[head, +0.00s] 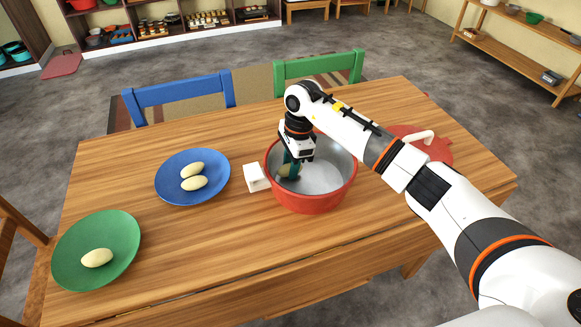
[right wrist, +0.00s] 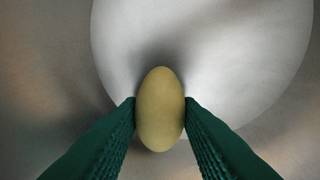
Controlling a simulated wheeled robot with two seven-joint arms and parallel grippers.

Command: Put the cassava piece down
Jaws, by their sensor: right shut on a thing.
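My right gripper (head: 290,168) reaches down inside the red pot (head: 312,203) on the table. In the right wrist view its two green fingers (right wrist: 160,125) are shut on a pale yellow, oval cassava piece (right wrist: 160,100), one finger on each side. In the head view the held cassava piece (head: 285,171) is partly hidden by the fingers and lies low within the pot. The pot's grey metal inside shows behind it in the wrist view; I cannot tell whether the piece touches the pot. My left gripper is not in view.
A blue plate (head: 192,198) with two cassava pieces stands left of the pot. A green plate (head: 110,276) with one piece is at the front left. Blue and green chairs stand behind the table (head: 230,248).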

